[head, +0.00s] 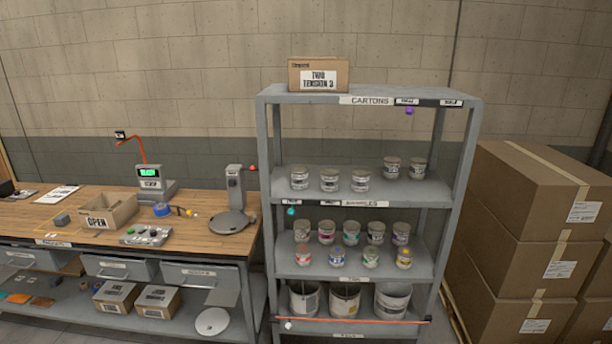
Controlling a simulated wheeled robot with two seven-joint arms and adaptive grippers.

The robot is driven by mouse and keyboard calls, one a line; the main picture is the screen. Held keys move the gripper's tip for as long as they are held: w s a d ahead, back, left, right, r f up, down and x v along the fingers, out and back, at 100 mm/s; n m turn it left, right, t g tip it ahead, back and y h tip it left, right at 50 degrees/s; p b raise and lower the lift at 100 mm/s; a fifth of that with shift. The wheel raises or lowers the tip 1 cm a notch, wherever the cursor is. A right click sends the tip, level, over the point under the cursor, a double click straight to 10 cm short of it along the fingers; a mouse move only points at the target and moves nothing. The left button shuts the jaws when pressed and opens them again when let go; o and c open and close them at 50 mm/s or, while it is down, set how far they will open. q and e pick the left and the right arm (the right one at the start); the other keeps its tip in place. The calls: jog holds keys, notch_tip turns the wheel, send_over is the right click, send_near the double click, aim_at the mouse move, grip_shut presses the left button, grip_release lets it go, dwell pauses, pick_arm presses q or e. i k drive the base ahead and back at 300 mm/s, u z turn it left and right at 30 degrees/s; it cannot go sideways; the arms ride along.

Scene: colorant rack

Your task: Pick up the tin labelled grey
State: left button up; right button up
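Several small tins stand upright on the middle shelf of the grey rack (268,180), in two rows. The front row holds a red-marked tin (305,255), a blue-marked tin (338,257), a green-marked tin (371,257) and a yellow-orange-marked tin (404,257). The back row includes a magenta-marked tin (327,231), a teal-marked tin (351,233), a dark-marked tin (375,232) and a purple-marked tin (401,233). Paler tins (330,180) stand on the shelf above. The label words are too small to read, so I cannot tell which tin is grey. Neither gripper shows.
Large pails (345,299) stand on the bottom shelf behind an orange bar (350,321). A carton (318,75) sits on the rack top. A workbench (100,262) with a scale (152,183) and an open box (108,211) adjoins the left. Stacked cartons (530,240) stand at the right.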

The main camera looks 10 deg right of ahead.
aim_at(361, 177)
jog(key=u, duration=0.45)
jog(key=i, duration=1.25)
jog(key=z, duration=0.4)
jog(key=i, duration=1.1)
jog(key=z, duration=1.1)
jog(key=i, duration=0.25)
jog(key=z, duration=0.05)
